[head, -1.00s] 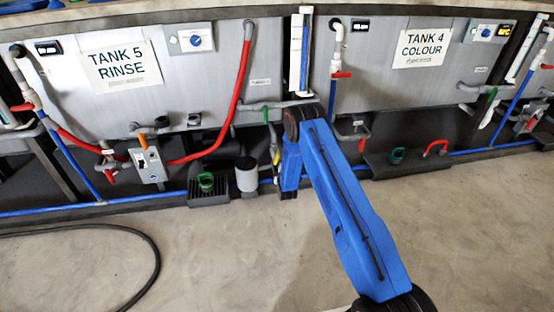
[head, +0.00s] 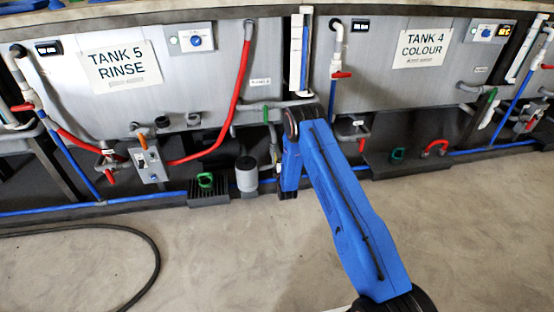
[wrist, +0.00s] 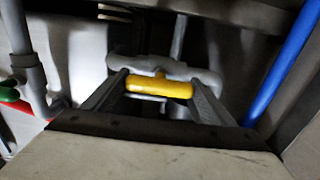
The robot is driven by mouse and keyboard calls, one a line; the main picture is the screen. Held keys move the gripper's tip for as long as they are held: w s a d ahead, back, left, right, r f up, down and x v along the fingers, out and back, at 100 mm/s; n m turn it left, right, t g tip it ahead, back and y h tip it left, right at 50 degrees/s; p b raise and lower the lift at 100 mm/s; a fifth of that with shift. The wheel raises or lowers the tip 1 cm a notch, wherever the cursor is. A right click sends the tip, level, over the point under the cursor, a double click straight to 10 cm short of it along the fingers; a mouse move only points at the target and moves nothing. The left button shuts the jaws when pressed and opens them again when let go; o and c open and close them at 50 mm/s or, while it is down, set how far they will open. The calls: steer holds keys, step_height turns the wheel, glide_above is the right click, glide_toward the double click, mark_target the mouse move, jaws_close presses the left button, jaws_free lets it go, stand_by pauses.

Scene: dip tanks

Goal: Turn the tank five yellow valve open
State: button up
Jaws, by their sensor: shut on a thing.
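The yellow valve handle (wrist: 160,87) lies crosswise between the two grey fingers of my gripper (wrist: 157,84) in the wrist view. The fingers meet its two ends, and my gripper is shut on it. A grey pipe fitting (wrist: 205,78) sits right behind the handle. In the head view, my blue arm reaches down to the pipes at the right end of tank five (head: 195,100), marked "TANK 5 RINSE". My gripper and the yellow handle are hidden there behind the arm.
A grey cylinder (head: 247,176) and a dark crate (head: 208,196) with a green item stand left of my arm.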

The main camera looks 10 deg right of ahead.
steer(key=o, duration=1)
steer(key=shift+o, duration=0.2)
steer(key=s, duration=1.7)
steer(key=shift+s, duration=0.2)
